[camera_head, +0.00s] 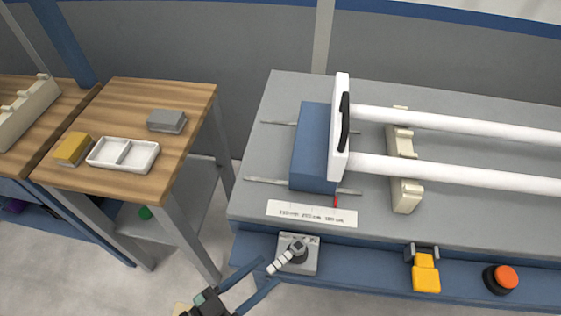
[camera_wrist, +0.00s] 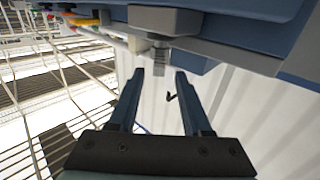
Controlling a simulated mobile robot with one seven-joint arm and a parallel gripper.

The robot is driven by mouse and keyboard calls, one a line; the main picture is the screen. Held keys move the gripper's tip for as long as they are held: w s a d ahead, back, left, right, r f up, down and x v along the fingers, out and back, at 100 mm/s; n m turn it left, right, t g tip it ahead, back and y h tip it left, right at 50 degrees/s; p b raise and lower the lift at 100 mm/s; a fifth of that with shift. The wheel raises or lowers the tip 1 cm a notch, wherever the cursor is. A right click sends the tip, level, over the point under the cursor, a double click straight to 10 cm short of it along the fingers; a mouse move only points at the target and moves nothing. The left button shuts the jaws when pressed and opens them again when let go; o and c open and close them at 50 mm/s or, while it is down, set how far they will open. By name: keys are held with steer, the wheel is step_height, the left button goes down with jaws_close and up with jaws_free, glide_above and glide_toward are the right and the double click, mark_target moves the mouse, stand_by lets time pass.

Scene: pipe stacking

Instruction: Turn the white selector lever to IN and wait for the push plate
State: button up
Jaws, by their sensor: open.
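The white selector lever (camera_head: 279,262) sits on a grey switch box (camera_head: 309,254) at the front edge of the bench and points down-left; the small marks on the box are too small to read. My gripper (camera_head: 271,272) is open, with the lever's tip appearing between its fingertips in the head view. In the wrist view my gripper (camera_wrist: 160,75) has an empty gap, and a ribbed grey piece, probably the lever (camera_wrist: 160,56), shows just beyond the fingertips.
Two white pipes (camera_head: 460,172) lie across a cream support (camera_head: 405,196). A scale label (camera_head: 312,213) has a red pointer (camera_head: 336,202) above it. A yellow switch (camera_head: 425,272) and an orange button (camera_head: 505,277) are right along the bench front. A wooden table (camera_head: 120,185) stands left.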

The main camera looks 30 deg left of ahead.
steer(key=v, duration=0.5)
steer(key=shift+s, duration=0.2)
stand_by(0.3)
